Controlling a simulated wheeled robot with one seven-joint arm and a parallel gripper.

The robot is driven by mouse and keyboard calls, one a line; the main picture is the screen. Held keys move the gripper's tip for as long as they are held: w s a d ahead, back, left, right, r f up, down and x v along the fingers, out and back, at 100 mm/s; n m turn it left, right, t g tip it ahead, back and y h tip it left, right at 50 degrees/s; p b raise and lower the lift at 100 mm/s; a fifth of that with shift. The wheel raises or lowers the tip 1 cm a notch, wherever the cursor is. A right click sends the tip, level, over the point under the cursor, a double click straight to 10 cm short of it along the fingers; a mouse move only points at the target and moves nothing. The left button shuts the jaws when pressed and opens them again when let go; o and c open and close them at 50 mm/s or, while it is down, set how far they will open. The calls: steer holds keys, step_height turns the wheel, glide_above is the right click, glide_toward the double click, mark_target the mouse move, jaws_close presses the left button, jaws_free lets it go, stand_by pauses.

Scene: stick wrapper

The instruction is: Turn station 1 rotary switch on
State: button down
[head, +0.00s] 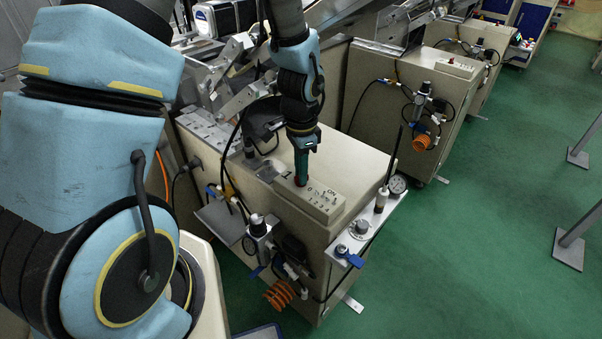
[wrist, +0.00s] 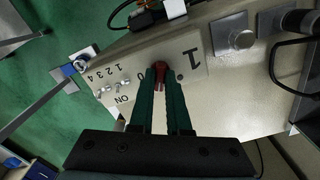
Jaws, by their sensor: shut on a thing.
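The station 1 control panel (head: 325,203) is a beige plate on top of the near cabinet, marked "1", "ON" and a row of numbers in the wrist view. The red rotary switch (wrist: 172,66) sits on the panel between the "1" and the "0". My gripper (wrist: 165,84) points down at it, with its two green fingers shut on the red switch. In the head view my gripper (head: 300,180) stands over the panel's left part and hides most of the switch. The exact angle of the knob is hard to tell.
Small toggle switches (wrist: 115,87) sit on the panel beside the fingers. A gauge (head: 397,184) and a blue-handled valve (head: 350,256) are on the cabinet's right side. Black cables run left of my gripper. More cabinets (head: 410,90) stand behind; the green floor (head: 480,230) is open at right.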

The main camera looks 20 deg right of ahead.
steer(key=n+b, duration=0.1)
steer(key=n, duration=0.4)
steer(key=shift+n, duration=0.3)
stand_by(0.4)
steer(key=c, duration=0.9)
jaws_free()
step_height(320, 180, up, 11)
steer(key=shift+f+b, duration=0.1)
steer(key=shift+b, duration=0.65)
